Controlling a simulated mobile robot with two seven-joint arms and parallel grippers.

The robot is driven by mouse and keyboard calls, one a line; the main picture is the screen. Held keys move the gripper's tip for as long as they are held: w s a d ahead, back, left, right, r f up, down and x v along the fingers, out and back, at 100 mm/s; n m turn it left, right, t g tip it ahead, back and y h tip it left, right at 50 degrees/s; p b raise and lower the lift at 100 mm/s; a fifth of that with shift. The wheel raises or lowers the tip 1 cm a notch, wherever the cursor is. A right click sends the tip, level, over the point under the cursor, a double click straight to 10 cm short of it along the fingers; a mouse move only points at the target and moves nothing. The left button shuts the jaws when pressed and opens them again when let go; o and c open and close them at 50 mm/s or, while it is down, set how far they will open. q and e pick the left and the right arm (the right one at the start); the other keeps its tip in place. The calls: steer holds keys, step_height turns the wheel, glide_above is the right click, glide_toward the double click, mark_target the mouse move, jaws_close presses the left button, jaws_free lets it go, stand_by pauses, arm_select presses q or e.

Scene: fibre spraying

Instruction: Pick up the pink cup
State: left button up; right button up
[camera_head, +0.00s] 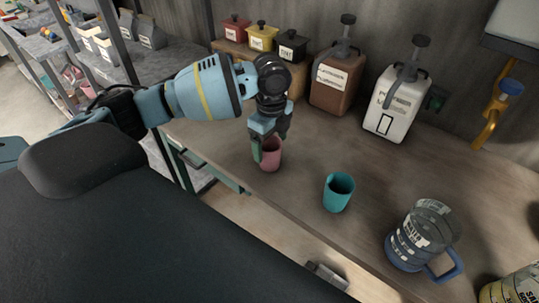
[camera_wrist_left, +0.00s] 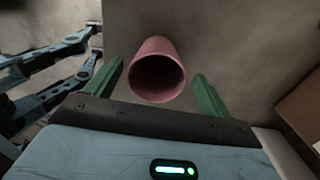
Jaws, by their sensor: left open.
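The pink cup (camera_head: 271,155) stands upright on the wooden counter, near its front edge. My left gripper (camera_head: 264,150) is right at the cup in the head view and hides part of it. In the left wrist view the pink cup (camera_wrist_left: 158,70) shows with its dark open mouth towards the camera. The green fingers of my left gripper (camera_wrist_left: 157,88) are apart, one to each side of the cup, with a gap on both sides. My right gripper is not in view.
A teal cup (camera_head: 338,191) stands to the right on the counter (camera_head: 300,150). A clear pitcher with a blue handle (camera_head: 424,236) is farther right. Brown (camera_head: 338,82) and white (camera_head: 395,103) pump dispensers and small lidded boxes (camera_head: 262,38) line the back.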

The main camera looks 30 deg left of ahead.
arm_select(q)
step_height(320, 180, down, 4)
steer(key=shift+s+f, duration=0.1)
steer(key=shift+s, duration=0.05)
steer(key=shift+c, duration=0.2)
steer(key=c, duration=1)
